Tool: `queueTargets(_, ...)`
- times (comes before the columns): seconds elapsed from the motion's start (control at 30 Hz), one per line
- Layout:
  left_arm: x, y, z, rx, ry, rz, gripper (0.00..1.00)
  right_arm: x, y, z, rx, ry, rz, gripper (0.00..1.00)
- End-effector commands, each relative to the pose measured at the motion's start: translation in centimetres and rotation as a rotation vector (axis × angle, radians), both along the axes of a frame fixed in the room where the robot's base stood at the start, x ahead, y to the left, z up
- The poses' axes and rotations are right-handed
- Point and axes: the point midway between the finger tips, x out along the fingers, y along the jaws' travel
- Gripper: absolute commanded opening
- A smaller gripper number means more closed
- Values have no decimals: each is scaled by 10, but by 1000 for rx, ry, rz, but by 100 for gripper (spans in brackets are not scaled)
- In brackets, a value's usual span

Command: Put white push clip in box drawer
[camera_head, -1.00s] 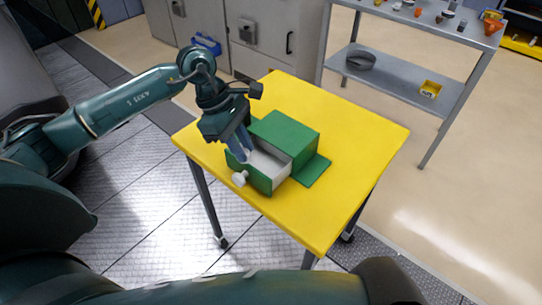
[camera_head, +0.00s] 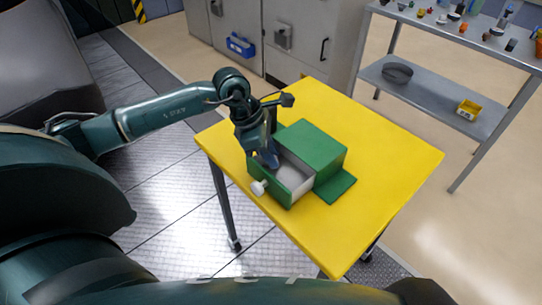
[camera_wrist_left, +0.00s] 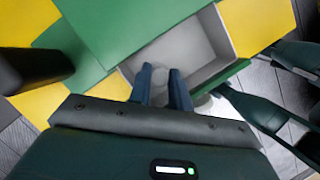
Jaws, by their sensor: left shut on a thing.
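The green box (camera_head: 318,143) stands on the yellow table with its drawer (camera_head: 296,181) pulled open, white-grey inside and with a white round knob (camera_head: 259,187) on its front. My left gripper (camera_head: 271,160) points down at the open drawer, at its left side. In the left wrist view its blue fingers (camera_wrist_left: 160,74) reach over the drawer's pale floor (camera_wrist_left: 190,45). They are shut on a small whitish thing, seemingly the white push clip (camera_wrist_left: 159,84), hard to make out against the pale drawer.
A green flap or plate (camera_head: 335,188) lies beside the box on the table (camera_head: 385,150). The table's right side is clear. A grey shelf rack (camera_head: 430,92) with several small parts on top and a yellow bin (camera_head: 468,109) stands at the back right.

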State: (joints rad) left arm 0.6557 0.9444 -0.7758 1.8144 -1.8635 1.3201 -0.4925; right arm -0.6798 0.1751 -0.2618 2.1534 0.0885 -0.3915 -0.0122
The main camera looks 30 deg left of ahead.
Motion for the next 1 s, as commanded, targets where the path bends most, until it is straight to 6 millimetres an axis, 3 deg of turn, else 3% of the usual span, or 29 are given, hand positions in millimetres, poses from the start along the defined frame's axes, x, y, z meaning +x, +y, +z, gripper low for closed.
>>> queueTargets(0.1, 0, 0, -15, 0, 1, 0, 5, 0, 0, 0, -3, 1, 0, 53)
queueTargets(0.43, 0, 0, -20, 0, -1, -2, 5, 0, 0, -5, -1, 3, -1, 53)
queueTargets(0.47, 0, 0, -19, 0, 0, -1, 20, 0, 0, -5, 0, 3, 0, 53)
queueTargets(0.57, 0, 0, -18, 0, 0, -1, 29, 0, -1, -3, 0, 2, -1, 53)
queueTargets(0.83, 0, 0, -16, 0, 0, -1, 29, 1, -1, 2, 1, -4, -1, 53)
queueTargets(1.0, -2, 6, 0, 2, -3, -1, 29, 2, -1, 1, -2, -6, -2, 53)
